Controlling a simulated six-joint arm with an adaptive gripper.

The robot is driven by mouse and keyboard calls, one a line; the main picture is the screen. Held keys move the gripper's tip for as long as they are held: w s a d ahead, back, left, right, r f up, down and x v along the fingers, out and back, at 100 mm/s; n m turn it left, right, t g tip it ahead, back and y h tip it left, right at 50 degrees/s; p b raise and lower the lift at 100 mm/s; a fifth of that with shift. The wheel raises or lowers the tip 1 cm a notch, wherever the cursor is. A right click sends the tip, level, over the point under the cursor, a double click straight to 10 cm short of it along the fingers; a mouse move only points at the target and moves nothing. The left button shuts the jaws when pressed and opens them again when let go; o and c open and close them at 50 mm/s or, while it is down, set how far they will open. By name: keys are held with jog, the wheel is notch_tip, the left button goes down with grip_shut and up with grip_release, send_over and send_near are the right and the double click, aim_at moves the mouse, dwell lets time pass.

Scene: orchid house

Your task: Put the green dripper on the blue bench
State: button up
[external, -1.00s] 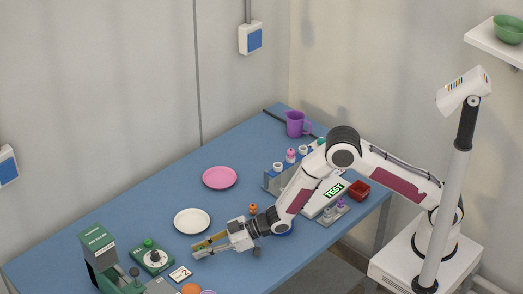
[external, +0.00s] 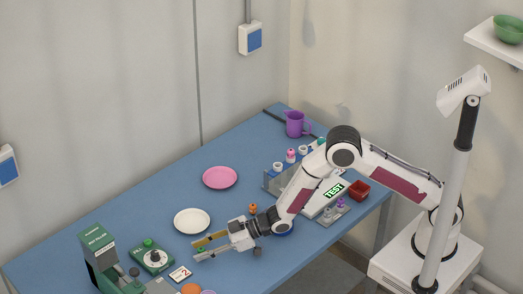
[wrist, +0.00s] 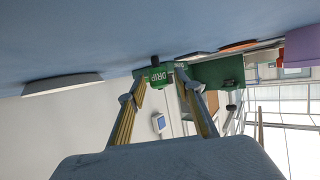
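The green dripper looks to be the low green box (external: 152,256) with a black dial and a green knob, standing on the blue bench (external: 130,215) at the left. In the wrist view, a green box lettered DRIP (wrist: 157,77) shows ahead, between and beyond my fingertips. My gripper (external: 194,250) is open and empty, low over the bench, to the right of the dripper and apart from it. Its two fingers (wrist: 162,92) are spread in the wrist view.
A larger green machine (external: 97,250) stands left of the dripper. A white card (external: 180,274) and an orange item (external: 190,289) lie nearby. A white plate (external: 192,221) and a pink plate (external: 220,177) lie behind my gripper. The left back of the bench is clear.

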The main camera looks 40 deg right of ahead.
jog(key=shift+v, duration=5.9)
jog(key=shift+f, duration=0.1)
jog(key=shift+w+d+r, duration=0.25)
jog(key=shift+d+r, duration=0.15)
jog(key=w+d+r+m+t+h, duration=0.1)
jog(key=w+d+r+h, duration=0.1)
jog(key=d+r, duration=0.4)
jog(key=w+d+r+m+t+h, duration=0.1)
jog(key=w+d+r+m+h, duration=0.15)
jog(key=d, duration=0.55)
jog(key=s+d+r+m+h, duration=0.1)
jog(key=s+d+r+h, duration=0.2)
jog(key=d, duration=0.4)
jog(key=s+d+r+m+h, duration=0.1)
jog(key=s+d+r, duration=0.1)
jog(key=d+r, duration=0.4)
jog(key=s+d+m+g, duration=0.1)
jog(key=s+d, duration=0.4)
jog(key=s, duration=0.3)
jog(key=s+d+r+m+g+h, duration=0.1)
jog(key=s+d+m, duration=0.1)
jog(key=s+d, duration=0.3)
jog(key=s+d+r+m+g+h, duration=0.1)
jog(key=s+d, duration=0.4)
jog(key=s, duration=0.8)
jog(key=shift+r+m+g, duration=0.15)
jog(key=shift+m+g, duration=0.45)
jog(key=shift+m, duration=0.05)
